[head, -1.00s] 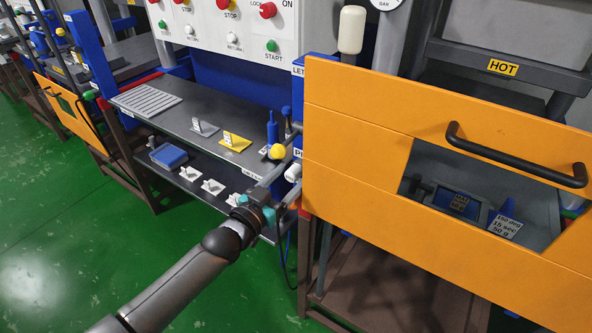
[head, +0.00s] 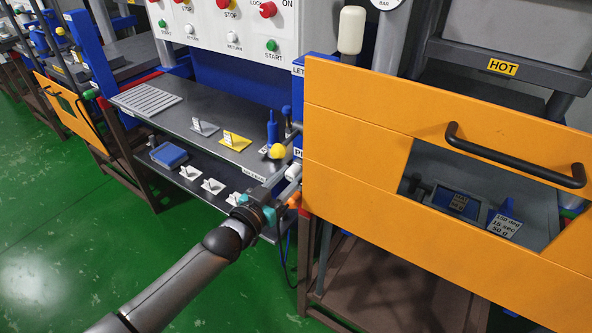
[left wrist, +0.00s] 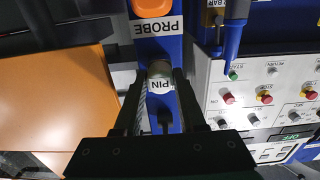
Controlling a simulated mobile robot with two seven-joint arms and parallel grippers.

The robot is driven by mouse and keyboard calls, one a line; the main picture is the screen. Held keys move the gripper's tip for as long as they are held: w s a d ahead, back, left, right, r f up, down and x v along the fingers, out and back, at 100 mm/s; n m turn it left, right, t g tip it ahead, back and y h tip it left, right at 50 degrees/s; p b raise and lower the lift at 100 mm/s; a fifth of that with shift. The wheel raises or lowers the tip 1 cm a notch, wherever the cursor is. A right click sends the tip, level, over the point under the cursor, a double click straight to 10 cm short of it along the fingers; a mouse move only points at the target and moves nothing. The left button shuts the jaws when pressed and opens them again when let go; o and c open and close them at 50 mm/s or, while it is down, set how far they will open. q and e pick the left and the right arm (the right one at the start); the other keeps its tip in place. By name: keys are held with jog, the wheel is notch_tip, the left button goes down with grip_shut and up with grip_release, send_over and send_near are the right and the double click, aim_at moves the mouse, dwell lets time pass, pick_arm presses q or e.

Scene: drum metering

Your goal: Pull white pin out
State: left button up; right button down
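The white pin (head: 294,172) sticks out of the side of the blue post, below the yellow ball knob, in the head view. In the left wrist view its pale round end (left wrist: 160,69) shows beside the upside-down "PIN" label (left wrist: 160,86). My left gripper (head: 282,182) is at the pin; in the left wrist view its two dark fingers (left wrist: 158,76) stand on either side of the pin. They look apart, with a small gap to the pin. Whether a finger touches it I cannot tell. My right gripper is not in view.
An orange probe handle (left wrist: 152,7) is close to the pin, on the same blue post (left wrist: 157,48). The orange guard door (head: 350,130) with a black handle stands right of my left gripper. A grey shelf (head: 165,118) holds small plates on the left.

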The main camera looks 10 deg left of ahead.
pick_arm(q)
grip_shut()
dwell(0.9)
jog(key=shift+p+v, duration=1.8)
jog(key=shift+v, duration=1.15)
jog(key=shift+s, duration=0.1)
jog(key=shift+p+v, duration=1)
jog(key=shift+v, duration=0.95)
